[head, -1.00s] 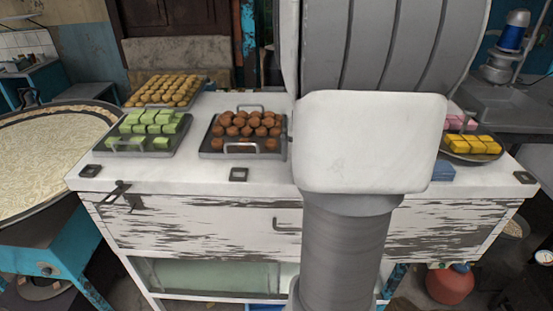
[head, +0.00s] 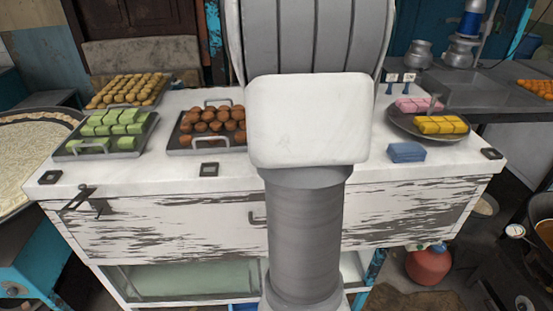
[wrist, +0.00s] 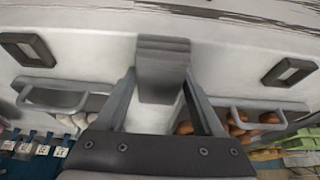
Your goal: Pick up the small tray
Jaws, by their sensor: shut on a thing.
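My gripper (wrist: 162,85) is over the white counter in the wrist view, with its two fingers angled together around a ribbed grey piece (wrist: 162,62). I cannot tell whether this piece is the small tray. In the wrist view a handled tray of white sweets (wrist: 50,97) lies to the left and the tray of brown balls (wrist: 268,104) to the right, both apart from my fingers. The head view shows the brown-ball tray (head: 175,148), a tray of green sweets (head: 72,149) and a round tray (head: 400,121) with pink and yellow sweets. My arm hides the counter's middle and my gripper there.
The white counter (head: 240,181) has a worn front edge, and dark square fittings (head: 208,169) lie along it. A blue block (head: 406,152) sits front right. A tray of yellow-brown sweets (head: 105,105) is at the back left. A red gas bottle (head: 428,265) stands on the floor.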

